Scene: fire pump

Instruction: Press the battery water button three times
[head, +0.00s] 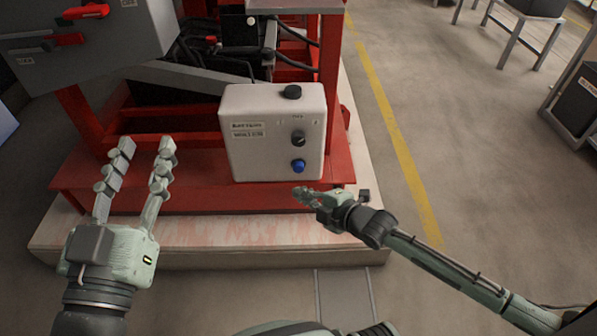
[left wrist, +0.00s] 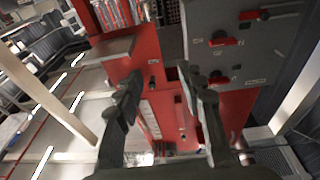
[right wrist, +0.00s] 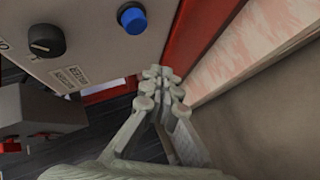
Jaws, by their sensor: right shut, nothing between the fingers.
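A white control box (head: 262,160) stands on the red pump frame in the head view. A blue button (head: 299,166) sits low on its front, under a black rotary knob (head: 298,138). In the right wrist view the blue button (right wrist: 132,20) is at the top, beside the black knob (right wrist: 46,40). My right gripper (head: 300,192) is shut and empty, just below and in front of the button, apart from it. My left gripper (head: 147,148) is open and empty, left of the box.
A grey cabinet (head: 95,50) with red handles is at the upper left. The red frame (head: 190,195) rests on a pale plinth (head: 210,240). The concrete floor to the right is open, with a yellow line (head: 390,115). Metal stands are at the far right.

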